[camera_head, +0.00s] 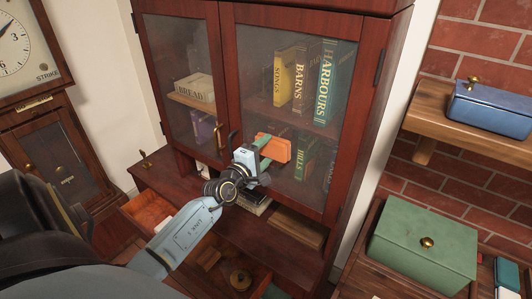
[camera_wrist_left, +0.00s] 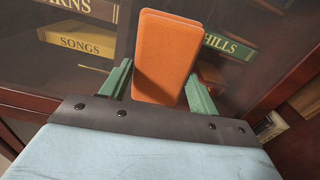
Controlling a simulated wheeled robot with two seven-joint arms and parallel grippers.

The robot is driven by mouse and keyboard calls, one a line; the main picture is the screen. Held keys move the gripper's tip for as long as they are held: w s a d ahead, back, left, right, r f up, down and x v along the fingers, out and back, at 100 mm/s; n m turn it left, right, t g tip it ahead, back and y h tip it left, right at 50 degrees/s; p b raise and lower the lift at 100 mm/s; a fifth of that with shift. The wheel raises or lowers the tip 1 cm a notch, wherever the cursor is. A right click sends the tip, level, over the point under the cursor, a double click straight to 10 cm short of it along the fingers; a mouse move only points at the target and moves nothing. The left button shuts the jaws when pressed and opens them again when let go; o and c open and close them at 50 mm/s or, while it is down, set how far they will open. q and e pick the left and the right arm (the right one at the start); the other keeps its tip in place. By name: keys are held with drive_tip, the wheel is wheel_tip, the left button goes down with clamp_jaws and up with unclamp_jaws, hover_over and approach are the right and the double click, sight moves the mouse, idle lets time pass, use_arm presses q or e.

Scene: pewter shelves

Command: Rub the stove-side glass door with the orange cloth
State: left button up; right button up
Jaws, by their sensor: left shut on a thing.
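The orange cloth (camera_head: 277,149), a flat block-like pad, is held between the green fingers of my left gripper (camera_head: 267,153). It also shows in the left wrist view (camera_wrist_left: 168,52), upright between the fingers. The cabinet has two glass doors with red-brown wood frames, both shut. The cloth is in front of the lower middle of the right glass door (camera_head: 255,65), at or very close to the pane; I cannot tell if it touches. The left glass door (camera_head: 172,45) is beside it. No stove shows. My right gripper is not in view.
Books stand behind the glass. Below are a cabinet ledge and open drawers (camera_head: 150,212). A wall shelf (camera_head: 462,122) with a blue box (camera_head: 492,108) and a green box (camera_head: 425,248) are at the right. A clock (camera_head: 25,55) stands at the left.

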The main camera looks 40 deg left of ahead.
use_arm(q)
drive_tip(key=shift+s, duration=0.7)
drive_tip(key=shift+s+d+p, duration=0.15)
drive_tip(key=shift+s+p, duration=0.2)
drive_tip(key=shift+s, duration=0.75)
drive_tip(key=shift+s+d+p, duration=0.15)
drive_tip(key=shift+s+p, duration=0.2)
drive_tip(key=shift+s, duration=0.75)
drive_tip(key=s, duration=0.3)
drive_tip(key=shift+d, duration=0.15)
drive_tip(key=shift+d+f, duration=0.1)
